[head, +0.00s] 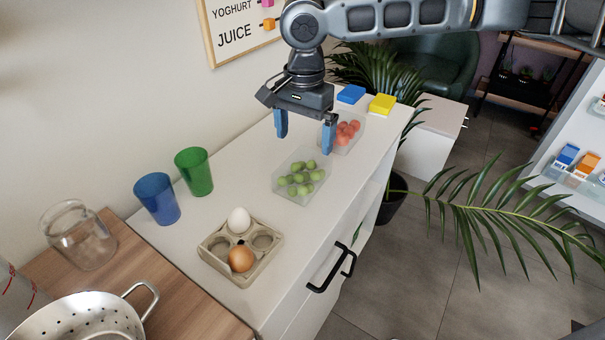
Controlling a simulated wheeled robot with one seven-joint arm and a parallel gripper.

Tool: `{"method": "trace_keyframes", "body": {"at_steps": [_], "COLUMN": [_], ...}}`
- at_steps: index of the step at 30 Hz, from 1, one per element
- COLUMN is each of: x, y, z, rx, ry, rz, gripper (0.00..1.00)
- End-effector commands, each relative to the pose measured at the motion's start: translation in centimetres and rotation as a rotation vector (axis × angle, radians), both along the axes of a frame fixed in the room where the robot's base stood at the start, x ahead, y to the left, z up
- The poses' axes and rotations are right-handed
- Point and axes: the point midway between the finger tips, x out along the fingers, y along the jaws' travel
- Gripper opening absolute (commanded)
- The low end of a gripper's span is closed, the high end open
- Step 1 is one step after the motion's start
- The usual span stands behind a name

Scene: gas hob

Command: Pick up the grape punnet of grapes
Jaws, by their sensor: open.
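The grape punnet (301,178) is a clear shallow tray of green grapes on the white counter, near the middle of the head view. My gripper (304,138) is open, with two blue fingers pointing down. It hangs above the counter, over the far part of the grape punnet, and nothing is between its fingers. The right finger partly overlaps a second clear punnet of red fruit (347,131) behind it.
An egg carton (240,251) with a white and a brown egg stands nearer. Blue (157,198) and green (194,171) cups stand left. Blue (351,94) and yellow (382,104) blocks lie at the far end. A plant leaf (500,205) spreads right of the counter.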

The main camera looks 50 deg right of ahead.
Motion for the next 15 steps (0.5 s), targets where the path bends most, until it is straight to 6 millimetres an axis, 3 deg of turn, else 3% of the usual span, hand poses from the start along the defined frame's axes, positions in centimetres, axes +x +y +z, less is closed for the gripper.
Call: {"method": "trace_keyframes", "body": {"at_steps": [15], "x": [0.1], "y": [0.8], "z": [-6.2], "rx": [0.0], "ry": [-0.001], "rz": [0.004], "gripper": [1.0]}}
